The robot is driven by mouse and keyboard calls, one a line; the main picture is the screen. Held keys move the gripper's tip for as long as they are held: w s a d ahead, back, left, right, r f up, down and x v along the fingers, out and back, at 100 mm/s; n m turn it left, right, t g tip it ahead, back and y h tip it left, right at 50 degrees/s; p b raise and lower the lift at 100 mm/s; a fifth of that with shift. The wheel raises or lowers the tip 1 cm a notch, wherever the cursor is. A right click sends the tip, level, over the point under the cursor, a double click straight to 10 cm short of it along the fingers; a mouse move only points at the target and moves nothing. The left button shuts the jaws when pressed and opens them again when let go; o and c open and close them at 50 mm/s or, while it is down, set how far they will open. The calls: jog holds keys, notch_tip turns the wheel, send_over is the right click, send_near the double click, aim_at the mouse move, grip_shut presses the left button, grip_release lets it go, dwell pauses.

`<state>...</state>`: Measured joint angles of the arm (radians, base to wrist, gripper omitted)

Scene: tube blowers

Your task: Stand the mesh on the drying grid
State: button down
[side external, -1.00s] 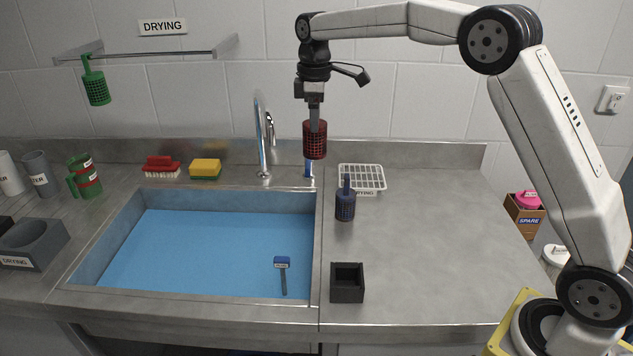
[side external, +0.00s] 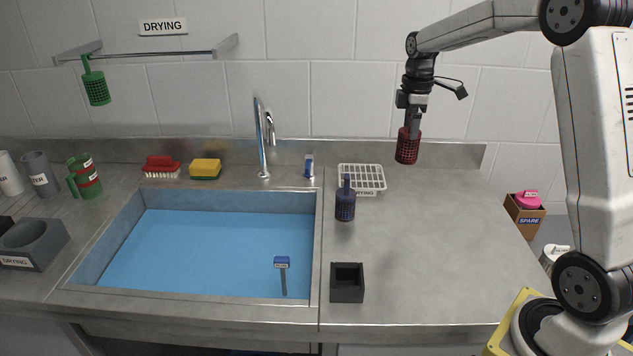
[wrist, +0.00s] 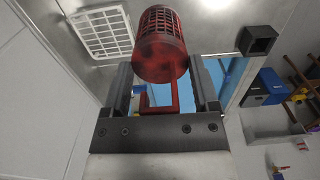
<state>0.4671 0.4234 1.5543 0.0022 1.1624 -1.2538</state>
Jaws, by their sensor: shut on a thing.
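My gripper (side external: 412,128) is shut on the handle of a red mesh cup (side external: 407,150) and holds it at the back right of the counter, to the right of the drying grid in the side view. The red mesh (wrist: 162,45) hangs with its basket end downward, clear of the grid. The white drying grid (side external: 362,176) lies on the counter behind the sink's right edge. It also shows at upper left in the wrist view (wrist: 103,30). A dark blue mesh (side external: 345,206) stands just in front of the grid, and a green mesh (side external: 97,90) hangs on the wall rail.
A black square holder (side external: 347,282) stands on the front of the counter. The counter's right part is clear.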

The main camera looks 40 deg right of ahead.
jog(key=shift+f, duration=0.85)
jog(key=shift+w, duration=0.15)
jog(key=w+d+f, duration=0.5)
jog(key=w+f, duration=0.4)
jog(key=w, duration=0.3)
jog(key=shift+w+f, duration=0.2)
jog(key=shift+w, duration=0.05)
jog(key=shift+f, duration=0.15)
jog(key=shift+w+d+f, duration=0.1)
jog(key=shift+w+f, duration=0.05)
jog(key=shift+f, duration=1.5)
